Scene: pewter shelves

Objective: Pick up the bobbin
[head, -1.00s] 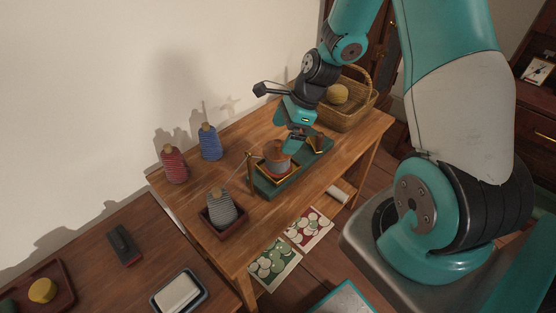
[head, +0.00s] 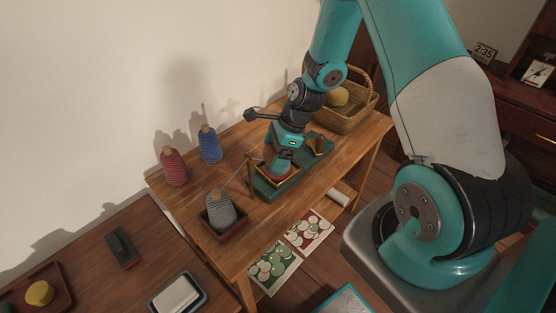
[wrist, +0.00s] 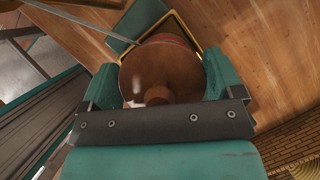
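The bobbin (wrist: 172,62) is a brown wooden spool with a round top and a small knob, upright with reddish material lower down. In the head view, the bobbin (head: 278,175) is mostly hidden by my gripper (head: 278,158). It stands within a gold-edged square (wrist: 200,38) on a green base. In the wrist view, my gripper (wrist: 163,82) points down with one teal finger on each side of the bobbin. The fingers are apart and lie close to its rim. I cannot tell whether they touch it.
A thin rod or thread runs from a wooden post (head: 251,162) towards a grey yarn cone (head: 219,210) in a dark tray. Red (head: 173,168) and blue (head: 209,146) cones stand near the wall. A wicker basket (head: 346,119) is at the back. The table's front right is clear.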

